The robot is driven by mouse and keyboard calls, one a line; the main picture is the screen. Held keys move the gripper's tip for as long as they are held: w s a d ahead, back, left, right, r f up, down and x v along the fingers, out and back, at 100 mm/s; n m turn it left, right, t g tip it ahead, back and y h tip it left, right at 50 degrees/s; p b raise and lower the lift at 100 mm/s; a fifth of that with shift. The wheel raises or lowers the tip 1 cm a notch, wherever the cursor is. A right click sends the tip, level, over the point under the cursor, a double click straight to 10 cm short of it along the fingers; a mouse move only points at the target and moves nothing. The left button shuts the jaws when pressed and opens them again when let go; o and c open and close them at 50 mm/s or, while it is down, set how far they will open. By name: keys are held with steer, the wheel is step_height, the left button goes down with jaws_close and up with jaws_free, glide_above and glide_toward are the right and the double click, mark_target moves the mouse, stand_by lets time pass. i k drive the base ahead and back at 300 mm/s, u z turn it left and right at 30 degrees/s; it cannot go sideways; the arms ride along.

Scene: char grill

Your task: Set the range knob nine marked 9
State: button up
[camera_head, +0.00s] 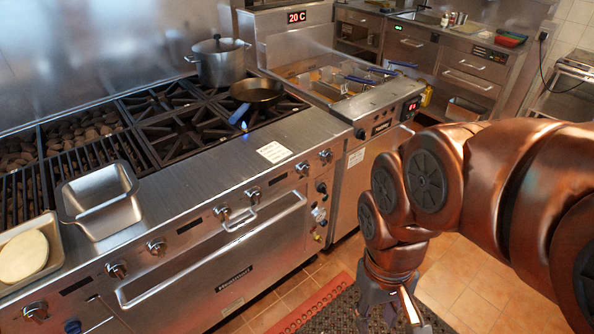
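The range (190,240) has a row of dark round knobs along its steel front. Two knobs sit at the right end, one (302,168) and another (325,155) further right. Others include a pair at the middle (221,213) and (252,194), and more towards the left (157,247), (116,270) and (36,311). No number 9 is legible on any knob, so I cannot tell which is knob nine. My gripper (390,316) hangs low at the bottom edge, pointing down, apart from the range front. Its fingertips are cut off by the frame.
A long oven handle (210,250) juts out below the knobs. A fryer (375,105) adjoins on the right. A red-edged mat (310,304) lies on the tiled floor.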

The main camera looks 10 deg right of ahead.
mark_target(303, 168)
steer(key=u, duration=2.4)
steer(key=k, duration=0.85)
steer(key=z, duration=0.95)
steer(key=i, duration=0.5)
steer(key=u, duration=0.1)
